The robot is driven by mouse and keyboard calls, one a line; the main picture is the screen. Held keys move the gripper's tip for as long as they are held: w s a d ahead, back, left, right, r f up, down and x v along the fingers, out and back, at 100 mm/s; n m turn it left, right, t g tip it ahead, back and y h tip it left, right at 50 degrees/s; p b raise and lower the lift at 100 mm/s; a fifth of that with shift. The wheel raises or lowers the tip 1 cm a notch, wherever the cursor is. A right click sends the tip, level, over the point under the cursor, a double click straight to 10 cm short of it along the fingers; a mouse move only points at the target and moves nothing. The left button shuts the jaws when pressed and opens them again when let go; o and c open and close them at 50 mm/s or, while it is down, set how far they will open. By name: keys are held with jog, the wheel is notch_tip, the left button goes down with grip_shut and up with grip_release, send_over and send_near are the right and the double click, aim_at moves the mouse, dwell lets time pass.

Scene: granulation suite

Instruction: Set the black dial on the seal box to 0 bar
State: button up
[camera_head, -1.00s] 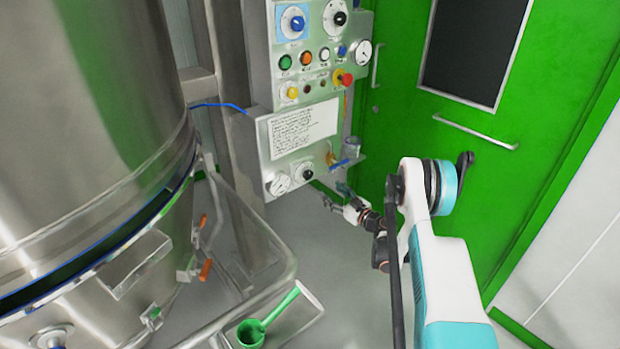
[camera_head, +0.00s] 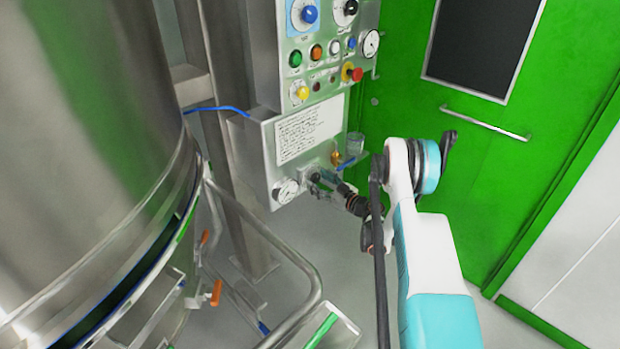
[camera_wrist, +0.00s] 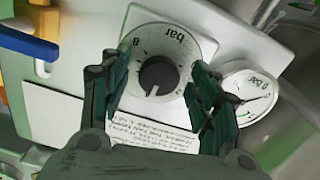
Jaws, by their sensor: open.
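The black dial (camera_wrist: 158,77) sits on a round white scale plate (camera_wrist: 178,50) marked "bar" on the seal box (camera_wrist: 60,72). In the wrist view it lies between the two open fingers of my gripper (camera_wrist: 158,92), with space on both sides. The picture is turned over, so the lettering is upside down. The knob's light pointer mark is toward the bottom of the picture. In the head view my gripper (camera_head: 325,180) is at the lower front of the seal box (camera_head: 262,150) and mostly hides the dial.
A round gauge (camera_wrist: 248,92) is just right of the fingers; it also shows in the head view (camera_head: 287,191). A blue lever (camera_wrist: 28,42) and yellow fitting (camera_wrist: 35,3) are at upper left. A label (camera_head: 308,128) is above the dial. A steel vessel (camera_head: 80,130) stands left.

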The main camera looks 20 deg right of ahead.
jog(key=shift+w, duration=0.1)
jog(key=c, duration=1.1)
jog(key=shift+o, duration=0.2)
